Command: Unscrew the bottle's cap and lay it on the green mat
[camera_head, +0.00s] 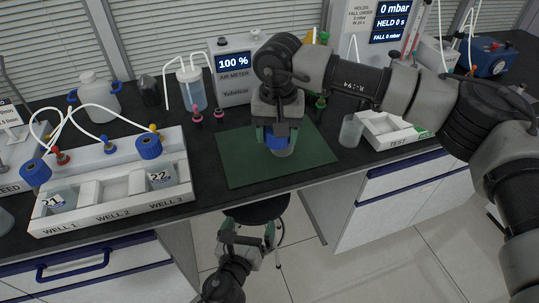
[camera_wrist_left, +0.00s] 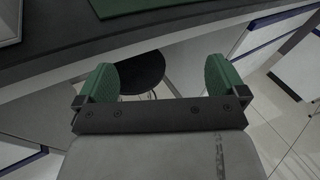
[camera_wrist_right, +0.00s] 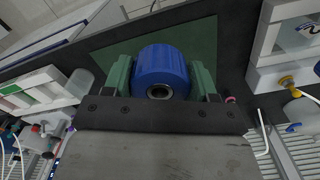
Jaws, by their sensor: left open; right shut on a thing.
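The green mat (camera_head: 237,165) lies on the dark bench top; it also shows in the right wrist view (camera_wrist_right: 202,40). Over it stands a clear bottle (camera_head: 284,151), mostly hidden behind my right gripper (camera_head: 278,130). That gripper points down and is shut on the bottle's blue cap (camera_head: 273,137). In the right wrist view the ribbed cap (camera_wrist_right: 160,70) sits between the green fingers, with a round port facing the camera. Whether the cap is still threaded on the bottle I cannot tell. My left gripper (camera_head: 248,243) is open and empty, in front of and below the bench edge; its spread fingers show in the left wrist view (camera_wrist_left: 160,85).
A white rack (camera_head: 112,192) at left holds blue-capped bottles in WELL 1 and WELL 3; WELL 2 is empty. A clear beaker (camera_head: 351,131) and a TEST tray (camera_head: 395,128) stand right of the mat. The air meter (camera_head: 234,75) is behind. A stool (camera_head: 257,211) is below.

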